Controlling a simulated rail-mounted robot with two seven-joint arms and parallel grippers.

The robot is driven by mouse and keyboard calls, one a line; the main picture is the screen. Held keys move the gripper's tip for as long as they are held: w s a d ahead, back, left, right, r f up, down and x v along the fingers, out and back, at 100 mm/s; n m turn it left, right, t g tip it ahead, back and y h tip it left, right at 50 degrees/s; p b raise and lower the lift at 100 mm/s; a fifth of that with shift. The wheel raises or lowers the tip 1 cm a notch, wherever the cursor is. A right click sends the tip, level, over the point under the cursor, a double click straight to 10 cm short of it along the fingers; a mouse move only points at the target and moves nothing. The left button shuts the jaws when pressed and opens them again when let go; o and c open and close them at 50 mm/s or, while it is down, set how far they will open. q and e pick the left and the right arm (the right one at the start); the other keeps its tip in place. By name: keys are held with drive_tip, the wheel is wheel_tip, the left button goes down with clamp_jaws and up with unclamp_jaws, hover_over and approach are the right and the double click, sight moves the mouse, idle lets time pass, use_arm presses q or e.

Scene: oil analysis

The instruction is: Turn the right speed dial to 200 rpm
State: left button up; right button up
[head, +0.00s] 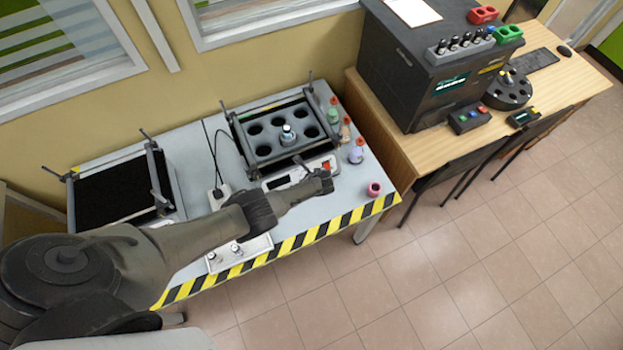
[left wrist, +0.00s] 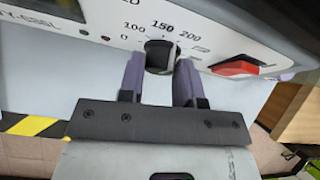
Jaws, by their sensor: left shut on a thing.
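The speed dial (left wrist: 160,54) is a dark knob on the white front panel of the right shaker (head: 280,130), with 100, 150 and 200 printed around its upper side. The dial's mark cannot be made out, so its setting is unclear. My left gripper (left wrist: 160,80) has its two purple-grey fingers on either side of the dial, shut on it. In the head view my left gripper (head: 322,182) reaches the shaker's front panel from the left and hides the dial. My right gripper is not in view.
A red switch (left wrist: 235,68) sits right of the dial. A flask with a purple base (head: 356,155) and a pink ring-shaped thing (head: 374,189) stand to the right. A second shaker (head: 120,190) is at the left. Yellow-black tape (head: 310,235) marks the table's front edge.

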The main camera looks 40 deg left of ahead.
use_arm(q)
drive_tip(key=shift+s+f, duration=0.1)
drive_tip(key=o, duration=0.9)
drive_tip(key=shift+r, duration=0.2)
drive_tip(key=p+v, duration=0.8)
drive_tip(key=v, duration=0.5)
drive_tip(key=shift+r, duration=0.3)
drive_tip(key=shift+d, duration=0.15)
